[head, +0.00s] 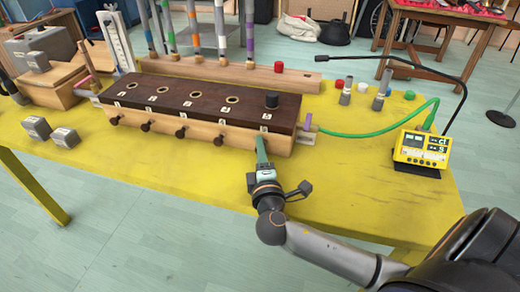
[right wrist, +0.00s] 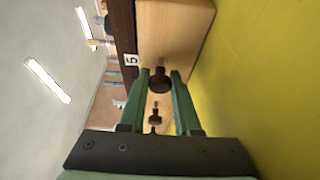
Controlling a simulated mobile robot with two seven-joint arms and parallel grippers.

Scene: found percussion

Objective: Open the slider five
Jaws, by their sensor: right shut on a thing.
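The slider box (head: 200,98) is a long wooden chest with a dark top, numbered labels and a row of dark round knobs along its front. Slider five's knob (right wrist: 159,80) is at the right end, beside the label "5" (right wrist: 131,60). My right gripper (head: 262,140) reaches the front face there, and its green fingers are shut on that knob. In the head view the fingers hide the knob. The slider four knob (head: 218,140) stands out from the front to the left. My left gripper is not clearly in view.
A green hose (head: 375,132) runs from the box's right end to a yellow meter (head: 418,148). Two grey weights (head: 65,138) lie at the left. The yellow table (head: 350,190) is bare at the front right.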

